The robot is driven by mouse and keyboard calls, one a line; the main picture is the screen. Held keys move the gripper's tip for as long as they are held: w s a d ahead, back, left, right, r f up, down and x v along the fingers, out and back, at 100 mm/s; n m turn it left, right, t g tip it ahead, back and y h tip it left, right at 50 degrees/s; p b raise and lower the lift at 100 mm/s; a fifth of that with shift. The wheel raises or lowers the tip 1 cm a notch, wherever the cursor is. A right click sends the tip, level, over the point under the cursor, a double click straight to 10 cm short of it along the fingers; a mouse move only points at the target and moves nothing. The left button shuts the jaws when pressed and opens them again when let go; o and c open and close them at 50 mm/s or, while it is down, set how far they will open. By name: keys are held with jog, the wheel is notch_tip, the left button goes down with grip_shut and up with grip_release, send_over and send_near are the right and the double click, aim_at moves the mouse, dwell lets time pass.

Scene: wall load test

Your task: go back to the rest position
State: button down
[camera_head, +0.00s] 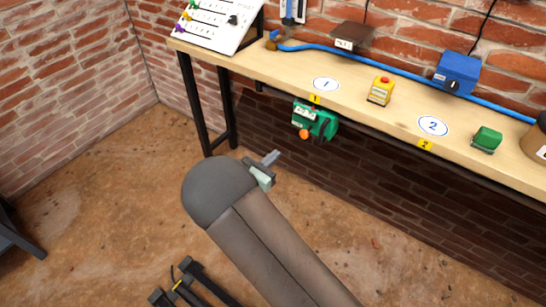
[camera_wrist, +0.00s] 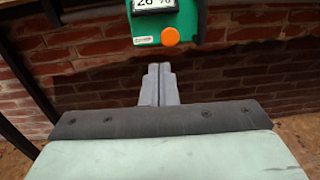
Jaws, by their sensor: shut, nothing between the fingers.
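My gripper (camera_head: 271,158) is in front of the workbench and below its top, over the open floor. In the wrist view my gripper (camera_wrist: 159,84) shows its two grey fingers shut together with nothing between them. A green device (camera_head: 315,121) with a display and an orange knob hangs at the bench's front edge. It also shows in the wrist view as a green box (camera_wrist: 167,22), straight beyond the fingertips and apart from them. Much of the gripper body is hidden behind my arm in the head view.
The wooden bench (camera_head: 270,70) carries a yellow box with a red button (camera_head: 380,91), a green block (camera_head: 486,139), a blue box (camera_head: 457,73) and a sloped white panel (camera_head: 215,22). A blue hose (camera_head: 330,49) runs along the back. Brown floor (camera_head: 110,170) is clear at left.

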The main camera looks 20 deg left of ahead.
jog(key=w+d+r+m+g+h+p, duration=0.1)
jog(key=d+r+m+g+h, duration=0.25)
jog(key=d, duration=0.45)
jog(key=w+d+r+m+g+h+p, duration=0.1)
jog(key=d+r+m+g+h+p, duration=0.15)
jog(key=d+r+m, duration=0.4)
jog(key=s+d+r+m+g+y+p, duration=0.15)
jog(key=s+d+m+g, duration=0.25)
jog(key=d, duration=0.5)
jog(key=s+d+r+m+g+h, duration=0.1)
jog(key=s+d+r+m+g, duration=0.25)
jog(key=d, duration=0.45)
jog(key=s+d+r+m+g+y+p, duration=0.1)
jog(key=s+d+r+m+y, duration=0.1)
jog(key=s+m, duration=0.3)
jog(key=s+d+r+m+g+y+p, duration=0.1)
jog(key=s+d+r+m+y+p, duration=0.1)
jog(key=s, duration=0.5)
jog(key=s+d+r+m+g+y+p, duration=0.1)
jog(key=s+d+r+m+y+p, duration=0.1)
jog(key=s+r+m+y, duration=0.2)
jog(key=s+m+y, duration=0.2)
jog(key=m, duration=0.2)
jog(key=shift+s+d+r, duration=0.3)
jog(key=shift+s+r, duration=0.05)
